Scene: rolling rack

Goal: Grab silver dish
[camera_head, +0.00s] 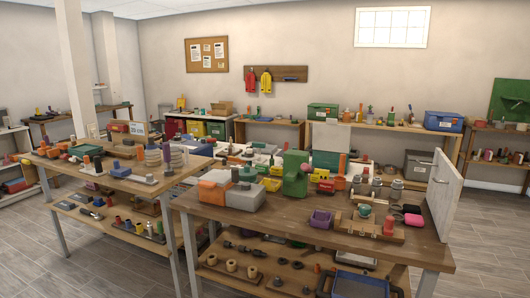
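Neither of my grippers shows in the head view. Several small silver-grey round containers (391,191) stand on the right part of the near right wooden table (273,217). They are small in the picture, and I cannot tell whether one of them is the silver dish. Nothing else shows clearly as a silver dish.
A left table (130,186) is crowded too. Grey floor (490,245) is clear at right.

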